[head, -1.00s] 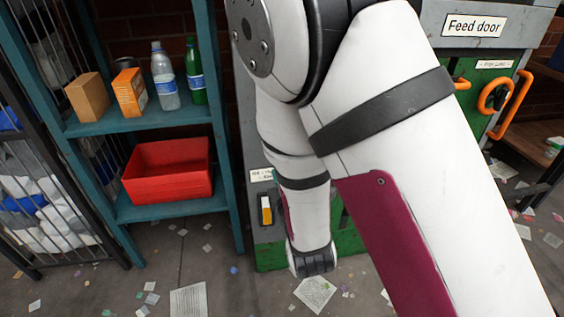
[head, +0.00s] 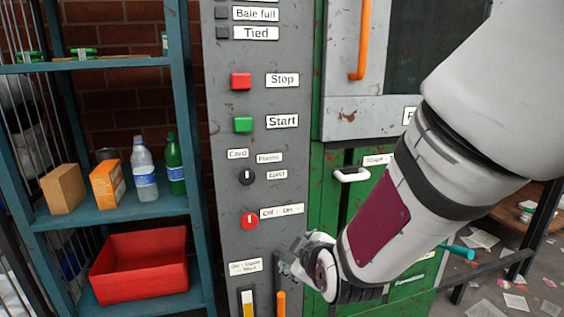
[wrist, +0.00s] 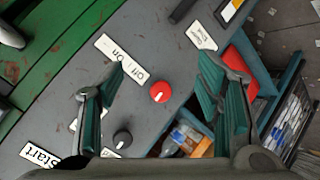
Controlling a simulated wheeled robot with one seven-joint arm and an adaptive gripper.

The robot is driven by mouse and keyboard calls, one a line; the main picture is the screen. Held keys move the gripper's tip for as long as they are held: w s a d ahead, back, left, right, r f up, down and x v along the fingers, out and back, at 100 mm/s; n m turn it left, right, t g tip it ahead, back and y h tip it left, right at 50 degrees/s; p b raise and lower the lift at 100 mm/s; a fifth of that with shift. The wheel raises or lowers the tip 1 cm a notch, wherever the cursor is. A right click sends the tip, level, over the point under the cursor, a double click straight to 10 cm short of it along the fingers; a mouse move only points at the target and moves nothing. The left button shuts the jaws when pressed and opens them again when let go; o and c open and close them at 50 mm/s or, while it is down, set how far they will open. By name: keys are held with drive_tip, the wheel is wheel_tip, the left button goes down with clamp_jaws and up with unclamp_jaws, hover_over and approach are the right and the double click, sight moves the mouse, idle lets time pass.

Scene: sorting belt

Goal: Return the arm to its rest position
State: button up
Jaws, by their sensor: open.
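My gripper (head: 290,262) is at the lower middle of the head view, at the end of my white arm, in front of the grey control panel (head: 228,180). In the wrist view my gripper (wrist: 168,105) has its two teal-padded fingers wide apart, with nothing held between them. The red Off/On knob (wrist: 159,92) shows in the gap between the fingers; in the head view the knob (head: 249,219) is just up and left of the gripper. I cannot tell the exact distance between fingers and panel.
The green machine (head: 335,200) with a white handle (head: 352,175) stands right behind my arm. A teal shelf (head: 110,218) at left holds bottles, boxes and a red bin (head: 140,265). Red Stop (head: 241,81) and green Start (head: 243,124) buttons are above the knob. Paper litters the floor at right.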

drive_tip(key=s+d+r+m+g+h, duration=0.1)
drive_tip(key=s+d+r+m+g, duration=0.3)
drive_tip(key=s, duration=0.8)
drive_tip(key=s+d+r+m+g+h, duration=0.1)
drive_tip(key=s+d+m+g, duration=0.4)
drive_tip(key=s, duration=0.7)
drive_tip(key=s+d+r+m+g+h, duration=0.1)
drive_tip(key=s+d+r+m, duration=0.2)
drive_tip(key=s+d, duration=0.55)
wheel_tip(320, 180, up, 25)
drive_tip(key=s+a+t+p, duration=0.2)
drive_tip(key=t+p, duration=0.1)
drive_tip(key=p, duration=2)
drive_tip(key=shift+s+f, duration=0.15)
drive_tip(key=shift+s, duration=0.1)
